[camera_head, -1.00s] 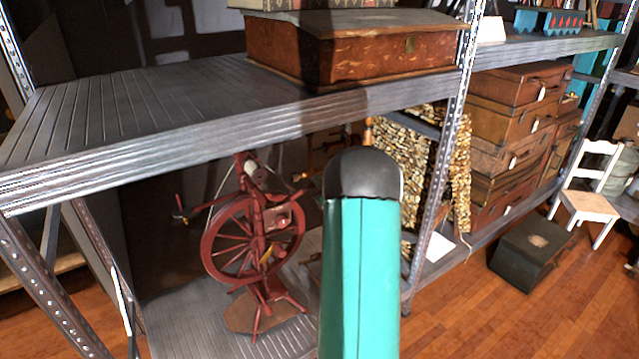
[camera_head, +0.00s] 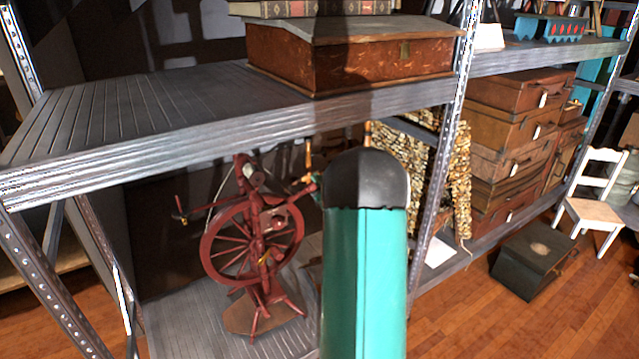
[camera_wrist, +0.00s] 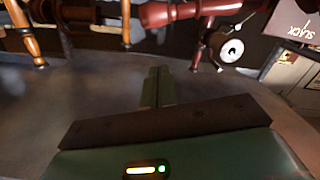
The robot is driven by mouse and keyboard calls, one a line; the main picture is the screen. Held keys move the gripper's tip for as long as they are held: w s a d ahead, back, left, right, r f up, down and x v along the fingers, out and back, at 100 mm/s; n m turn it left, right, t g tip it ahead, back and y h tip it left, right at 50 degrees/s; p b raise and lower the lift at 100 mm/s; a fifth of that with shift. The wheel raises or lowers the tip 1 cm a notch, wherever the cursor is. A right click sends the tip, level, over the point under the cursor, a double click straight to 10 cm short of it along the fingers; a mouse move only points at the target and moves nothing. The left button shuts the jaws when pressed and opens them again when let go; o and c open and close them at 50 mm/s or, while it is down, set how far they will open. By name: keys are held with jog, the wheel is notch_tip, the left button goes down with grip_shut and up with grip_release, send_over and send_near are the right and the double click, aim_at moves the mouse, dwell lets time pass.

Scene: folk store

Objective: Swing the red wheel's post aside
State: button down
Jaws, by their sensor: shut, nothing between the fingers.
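The red spinning wheel (camera_head: 252,240) stands upright on the lower shelf in the head view, left of my teal arm. Its red post (camera_head: 292,196) slants up to the right, its end close to my arm's dark rounded top. In the wrist view a turned red wooden piece (camera_wrist: 190,12), apparently the post, crosses the top edge. My gripper (camera_wrist: 158,72) is shut and empty there, fingers pointing toward that piece with a visible gap in the picture; I cannot tell whether they touch. In the head view my arm hides the gripper.
The upper shelf (camera_head: 150,100) overhangs the wheel and carries a brown wooden box (camera_head: 350,62). A metal upright (camera_head: 440,150) stands right of my arm. Other turned wooden parts (camera_wrist: 70,14) show in the wrist view. The shelf floor (camera_head: 185,310) left of the wheel is clear.

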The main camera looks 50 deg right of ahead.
jog(key=v, duration=0.8)
jog(key=shift+s+a+r, duration=0.1)
jog(key=w+a+r+m+g+h, duration=0.1)
jog(key=w+a+r, duration=0.1)
jog(key=a+r, duration=0.25)
jog(key=w+a+r+m+g, duration=0.1)
jog(key=w+a+r+g, duration=0.15)
jog(key=a, duration=0.35)
jog(key=s+a+r+g, duration=0.2)
jog(key=a+r, duration=0.1)
jog(key=a, duration=0.9)
jog(key=s+a+f+g+y, duration=0.2)
jog(key=s+a+y, duration=0.1)
jog(key=s+a, duration=0.6)
jog(key=s+a+f+n+g+y, duration=0.1)
jog(key=s+a+g+y, duration=0.2)
jog(key=s+a, duration=0.7)
jog(key=a, duration=0.5)
jog(key=shift+a+f+g, duration=0.25)
jog(key=shift+f+g, duration=0.1)
jog(key=shift+f, duration=0.05)
